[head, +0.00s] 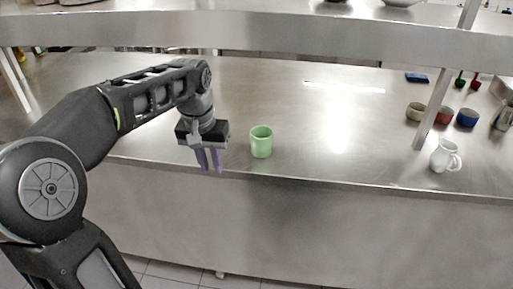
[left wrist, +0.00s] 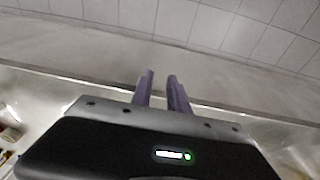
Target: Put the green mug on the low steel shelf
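The green mug (head: 261,142) stands upright on the steel counter (head: 290,110), close to its front edge. My left gripper (head: 211,170) is to the left of the mug, at the counter's front edge, with its purple fingers pointing down. The fingers are a little apart with nothing between them, as the left wrist view (left wrist: 159,76) also shows. The mug is not seen in the left wrist view. A steel shelf (head: 250,32) crosses the top of the head view above the counter; I cannot tell if it is the low one. My right gripper is not in view.
A white jug (head: 445,156) stands at the right, near a slanting steel post (head: 437,105). Behind it are several small cups, including a beige cup (head: 416,111) and a blue cup (head: 467,117). A dark blue block (head: 417,77) lies farther back. The counter's middle is clear.

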